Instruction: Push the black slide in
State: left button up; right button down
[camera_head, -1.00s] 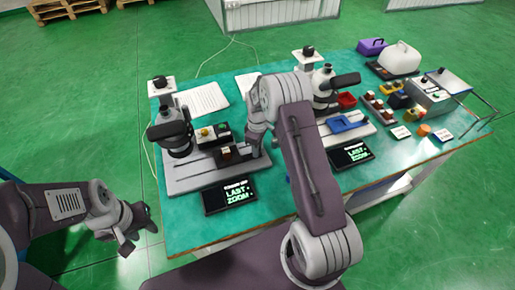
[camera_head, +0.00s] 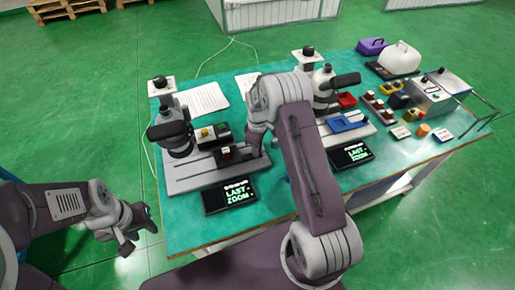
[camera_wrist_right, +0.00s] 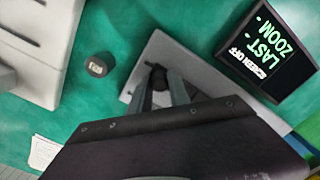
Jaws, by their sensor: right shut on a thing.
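The black slide (camera_head: 235,154), with a dark red-brown block on it, lies on the grey base plate (camera_head: 195,178) of the left microscope (camera_head: 170,135). My right gripper (camera_head: 256,150) is low over that plate, at the slide's right end. In the right wrist view, my right gripper (camera_wrist_right: 163,88) has its fingers close together around a small dark part (camera_wrist_right: 159,79). I cannot tell exactly which piece this is, as the gripper housing hides much of it. My left gripper (camera_head: 135,228) is open and empty, off the table's left front side.
A display (camera_head: 229,196) stands in front of the left base plate. A second microscope (camera_head: 324,88) and display (camera_head: 351,155) stand to the right, behind my right arm. Small coloured blocks and a metal box (camera_head: 428,95) crowd the right side.

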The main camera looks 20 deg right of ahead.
aim_at(219, 164)
jog(key=shift+w+r, duration=0.15)
jog(key=a, duration=1)
jog(key=w+a+p, duration=0.1)
jog(key=a, duration=0.4)
jog(key=shift+a, duration=0.15)
jog(key=c, duration=1.3)
grip_release()
jog(key=shift+c, duration=0.2)
jog(key=shift+o, duration=0.5)
jog(key=shift+s+a, duration=0.15)
jog(key=shift+a, duration=0.05)
jog(key=shift+d+r, duration=0.1)
jog(key=shift+r, duration=0.3)
notch_tip(219, 164, up, 8)
jog(key=shift+r+b, duration=0.15)
jog(key=shift+b, duration=0.2)
